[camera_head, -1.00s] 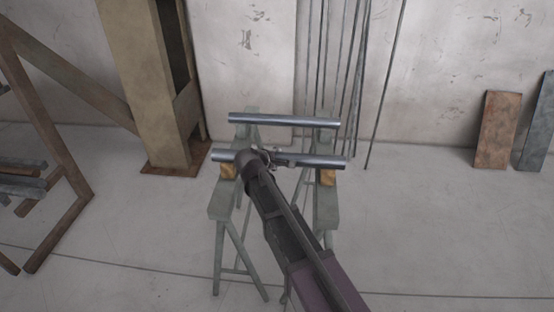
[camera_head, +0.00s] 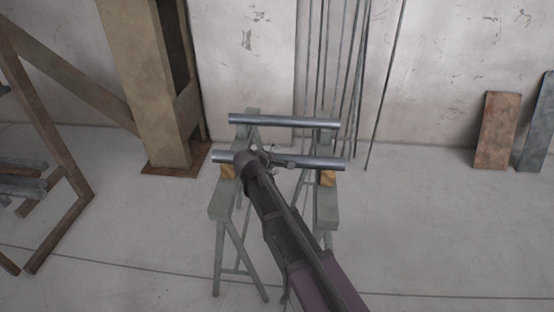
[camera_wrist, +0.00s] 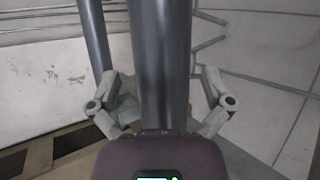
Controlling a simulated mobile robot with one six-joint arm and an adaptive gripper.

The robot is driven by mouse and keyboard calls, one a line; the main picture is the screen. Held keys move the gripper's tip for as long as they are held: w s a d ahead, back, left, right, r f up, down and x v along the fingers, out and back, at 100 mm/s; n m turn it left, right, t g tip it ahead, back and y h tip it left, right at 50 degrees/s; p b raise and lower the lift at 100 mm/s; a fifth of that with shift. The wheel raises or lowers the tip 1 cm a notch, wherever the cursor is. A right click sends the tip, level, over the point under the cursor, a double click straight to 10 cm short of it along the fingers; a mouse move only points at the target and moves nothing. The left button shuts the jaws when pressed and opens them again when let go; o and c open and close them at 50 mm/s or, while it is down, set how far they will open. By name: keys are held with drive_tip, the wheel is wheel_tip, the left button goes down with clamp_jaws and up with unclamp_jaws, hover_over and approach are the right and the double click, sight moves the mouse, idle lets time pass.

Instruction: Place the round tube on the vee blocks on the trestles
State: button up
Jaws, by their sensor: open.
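The near round steel tube (camera_head: 318,162) lies across two yellow vee blocks, left (camera_head: 227,172) and right (camera_head: 327,178), and appears to rest on both. The blocks sit on the grey-green trestles, left (camera_head: 221,205) and right (camera_head: 326,208). My gripper (camera_head: 270,158) is at the tube's middle, hiding part of it. In the wrist view my gripper (camera_wrist: 160,78) is open, with one finger on each side of the tube (camera_wrist: 160,45) and gaps visible beside it.
A second steel tube (camera_head: 283,121) lies parallel across the trestles' far ends. Thin rods (camera_head: 357,80) lean on the wall behind. A timber post (camera_head: 155,80) stands at left. A rusty plate (camera_head: 496,130) leans at right. Floor right of the trestles is clear.

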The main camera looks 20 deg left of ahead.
drive_tip(key=p+v, duration=0.5)
drive_tip(key=v, duration=0.6)
drive_tip(key=shift+s+p, duration=0.2)
drive_tip(key=shift+p, duration=0.2)
drive_tip(key=shift+r, duration=0.1)
idle(0.3)
drive_tip(key=d+f+m+g, duration=0.1)
drive_tip(key=d+m+g, duration=0.1)
drive_tip(key=d, duration=0.6)
drive_tip(key=w+d+f+m+g+h, duration=0.1)
drive_tip(key=d+f+m, duration=0.1)
drive_tip(key=d, duration=0.6)
drive_tip(key=w+d+f+m+g, duration=0.1)
drive_tip(key=d+m, duration=0.3)
drive_tip(key=d, duration=0.4)
drive_tip(key=shift+w+d+f+g, duration=0.15)
drive_tip(key=shift+f+g, duration=0.55)
drive_tip(key=shift+g, duration=0.1)
drive_tip(key=s+d+f+m+g+y, duration=0.1)
drive_tip(key=s+d+m, duration=0.3)
drive_tip(key=d, duration=0.6)
drive_tip(key=s+d+f+m+g+y, duration=0.2)
drive_tip(key=s+d+m+g, duration=0.2)
drive_tip(key=d, duration=0.7)
drive_tip(key=shift+s+m+y, duration=0.4)
drive_tip(key=shift+s+m, duration=0.3)
drive_tip(key=shift+m, duration=0.5)
drive_tip(key=shift+d, duration=0.1)
